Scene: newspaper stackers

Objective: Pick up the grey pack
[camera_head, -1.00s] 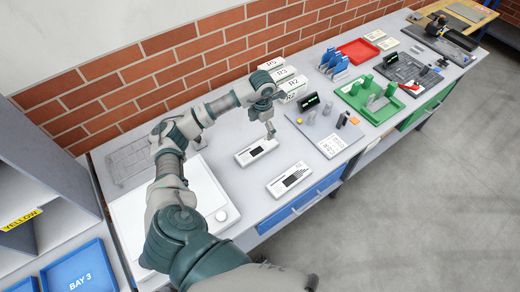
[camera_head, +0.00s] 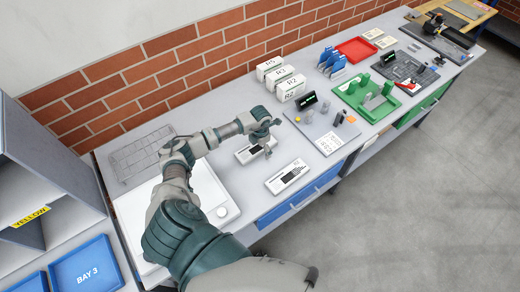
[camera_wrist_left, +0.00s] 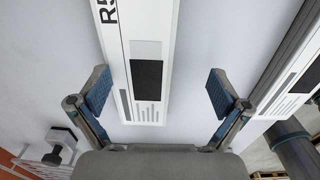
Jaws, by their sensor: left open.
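Two flat, mostly white packs with dark and grey printed patches lie on the grey bench. The farther pack (camera_head: 245,157) is partly hidden by my left gripper (camera_head: 268,151), which is low over its right end. In the left wrist view this pack (camera_wrist_left: 148,40), marked R5, lies between the spread fingers of my left gripper (camera_wrist_left: 159,78), with a gap on both sides. The gripper is open and holds nothing. The nearer pack (camera_head: 288,177) lies apart, and its edge shows in the wrist view (camera_wrist_left: 292,85). No pack looks plainly grey all over. My right gripper is out of view.
White boxes (camera_head: 291,87) marked R5, R3 and R2 stand behind the packs. A grey board (camera_head: 318,130) with small parts lies to the right. A brick wall (camera_head: 150,80) runs behind the bench.

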